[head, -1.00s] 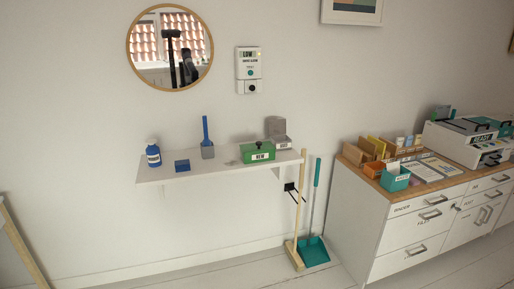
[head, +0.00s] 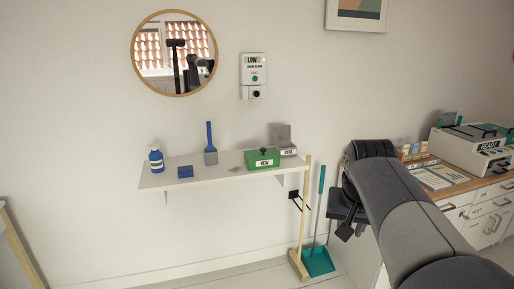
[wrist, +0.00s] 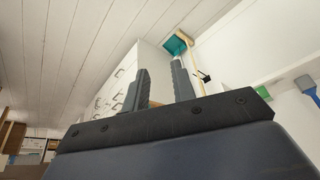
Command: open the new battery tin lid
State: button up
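The new battery tin is a green box (head: 262,162) with a white NEW label and a dark knob on top. It stands on the wall shelf near its right end, and its lid looks shut. In the wrist view, a green patch at the right (wrist: 263,92) looks like this tin. My gripper (wrist: 160,68) has its two fingers apart with nothing held between them. In the head view my arm reaches in from the lower right, and the gripper end hangs to the right of and below the shelf, well apart from the tin.
A grey tin (head: 285,147) with a raised lid stands behind the green one. A broom (head: 302,225) and teal dustpan (head: 318,262) lean below. Drawers (head: 482,212) stand right.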

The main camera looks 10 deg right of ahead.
aim_at(262, 153)
jog(key=i+j+z, duration=0.1)
jog(key=i+j, duration=0.15)
jog(key=i, duration=0.3)
jog(key=i+j, duration=0.35)
jog(key=i, duration=0.2)
jog(key=i+j+z, duration=0.15)
jog(key=i+j, duration=0.15)
jog(key=i, duration=0.25)
jog(key=i+j+z, duration=0.1)
jog(key=i+j, duration=0.3)
jog(key=i, duration=0.15)
